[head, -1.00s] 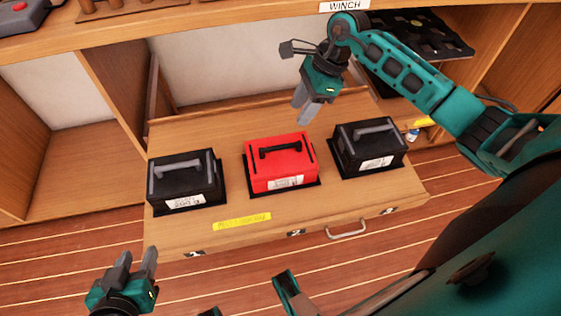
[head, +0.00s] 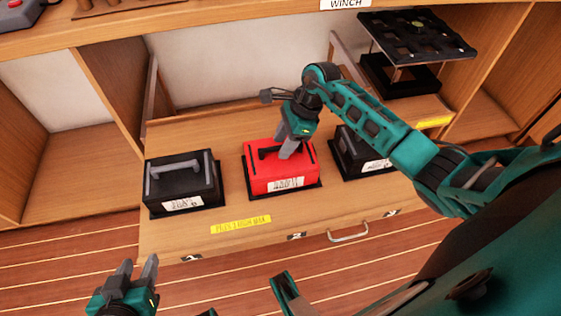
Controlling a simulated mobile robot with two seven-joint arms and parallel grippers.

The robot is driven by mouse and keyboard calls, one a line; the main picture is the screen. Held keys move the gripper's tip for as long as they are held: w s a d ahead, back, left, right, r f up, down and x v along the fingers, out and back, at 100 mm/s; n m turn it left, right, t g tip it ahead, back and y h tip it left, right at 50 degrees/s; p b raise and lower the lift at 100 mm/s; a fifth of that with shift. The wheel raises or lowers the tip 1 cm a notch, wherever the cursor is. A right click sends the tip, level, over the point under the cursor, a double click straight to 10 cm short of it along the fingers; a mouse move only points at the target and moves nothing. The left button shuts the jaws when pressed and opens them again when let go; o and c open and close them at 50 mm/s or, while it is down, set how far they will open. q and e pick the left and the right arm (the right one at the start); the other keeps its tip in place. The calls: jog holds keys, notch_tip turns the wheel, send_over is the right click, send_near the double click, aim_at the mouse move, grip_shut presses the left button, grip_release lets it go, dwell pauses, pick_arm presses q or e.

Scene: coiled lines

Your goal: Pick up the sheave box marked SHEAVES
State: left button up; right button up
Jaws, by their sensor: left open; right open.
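Three lidded boxes with top handles stand in a row on the pulled-out wooden drawer. The left box (head: 181,184) is black with a grey handle. The middle box (head: 282,180) is red with a black handle. The right box (head: 375,164) is black and partly hidden behind my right arm. Each has a white label on its front, too small to read, so I cannot tell which says SHEAVES. My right gripper (head: 288,152) is open, at the right part of the red box's handle; contact is unclear. My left gripper (head: 139,271) is open and empty, low in front of the drawer.
The drawer (head: 240,240) has a yellow strip (head: 241,224), numbered tags and a metal pull (head: 348,233) on its front. A dark perforated rack (head: 415,35) stands at the back right. A shelf edge with a WINCH sign (head: 345,4) runs above. Open cubbies flank the drawer.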

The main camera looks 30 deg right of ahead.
jog(key=shift+c, duration=0.4)
grip_shut()
jog(key=shift+r, duration=0.1)
dwell(0.8)
